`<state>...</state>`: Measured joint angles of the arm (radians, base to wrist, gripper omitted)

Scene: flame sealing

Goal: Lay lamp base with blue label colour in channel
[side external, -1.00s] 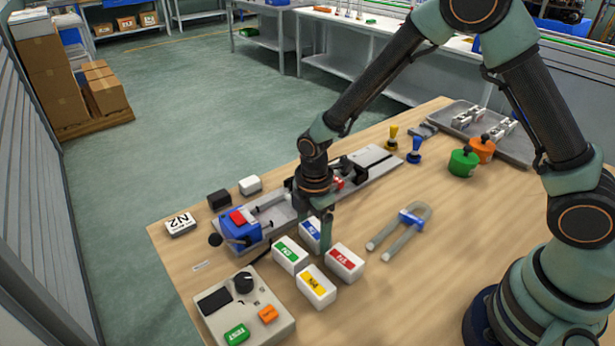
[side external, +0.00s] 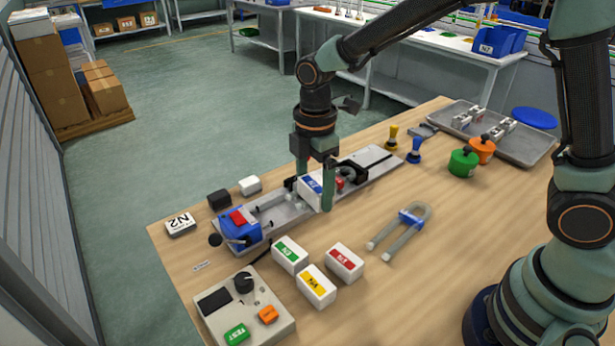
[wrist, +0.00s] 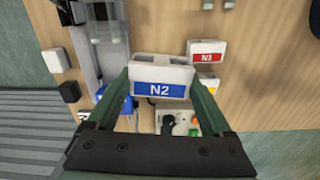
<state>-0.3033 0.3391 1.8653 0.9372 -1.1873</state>
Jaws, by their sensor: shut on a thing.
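The lamp base with the blue label (side external: 311,187) is a white block; its label reads N2 in the wrist view (wrist: 160,90). My gripper (side external: 316,195) is shut on it, with one green finger at each end in the wrist view (wrist: 161,84). In the side view the base is raised, in front of the middle of the channel fixture. I cannot tell the exact gap beneath it. The channel (side external: 368,161) is a long grey metal track running diagonally across the table. The base and gripper hide part of its middle. A blue clamp unit (side external: 240,230) with a red top sits at its near-left end.
White bases with green (side external: 289,254), red (side external: 345,263) and yellow (side external: 316,286) labels stand in front of the channel. A control box (side external: 243,306) is at front left. A U-shaped tube (side external: 401,230) lies to the right. A tray (side external: 540,147) and two round pots are farther right.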

